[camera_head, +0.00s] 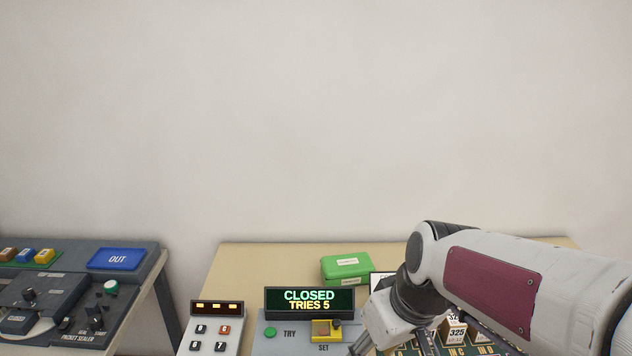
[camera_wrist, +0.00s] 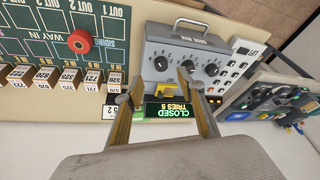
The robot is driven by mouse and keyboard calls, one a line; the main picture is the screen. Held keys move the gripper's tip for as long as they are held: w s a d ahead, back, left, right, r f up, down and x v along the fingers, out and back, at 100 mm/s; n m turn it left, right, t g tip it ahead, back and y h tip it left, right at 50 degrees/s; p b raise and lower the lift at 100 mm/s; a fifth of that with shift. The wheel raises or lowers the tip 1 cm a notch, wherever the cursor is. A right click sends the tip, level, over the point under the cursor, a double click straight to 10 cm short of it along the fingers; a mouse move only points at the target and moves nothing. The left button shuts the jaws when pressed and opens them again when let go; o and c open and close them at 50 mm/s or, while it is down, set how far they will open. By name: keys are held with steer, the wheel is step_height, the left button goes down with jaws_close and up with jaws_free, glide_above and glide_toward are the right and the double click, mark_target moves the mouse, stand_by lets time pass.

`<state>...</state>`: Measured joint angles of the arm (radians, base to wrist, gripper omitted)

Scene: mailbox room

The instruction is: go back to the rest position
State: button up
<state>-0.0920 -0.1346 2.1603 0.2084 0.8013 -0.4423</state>
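My gripper (camera_wrist: 160,78) is open in the wrist view, its two fingers wide apart with nothing held between them. Beyond the fingers are a grey box (camera_wrist: 163,55) with black dials and a display (camera_wrist: 168,110) reading "CLOSED TRIES 5". In the head view my gripper (camera_head: 392,346) is low at the right of the display (camera_head: 309,300), over the table; its fingertips are partly cut off by the bottom edge.
A green box (camera_head: 346,268) lies behind the display. A keypad (camera_head: 212,328) stands left of it. A sealer console (camera_head: 60,295) is far left. The space above the table is clear.

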steer(key=s+d+r+m+t+h, duration=0.1)
steer(key=s+d+m, duration=0.1)
steer(key=s, duration=0.6)
steer(key=s+d+r+m+t+h, duration=0.1)
steer(key=s+d+m, duration=0.1)
steer(key=s+d, duration=0.3)
steer(key=shift+s+d+r+m, duration=0.25)
steer(key=shift+s+m, duration=0.15)
steer(key=shift+s, duration=1.1)
stand_by(0.5)
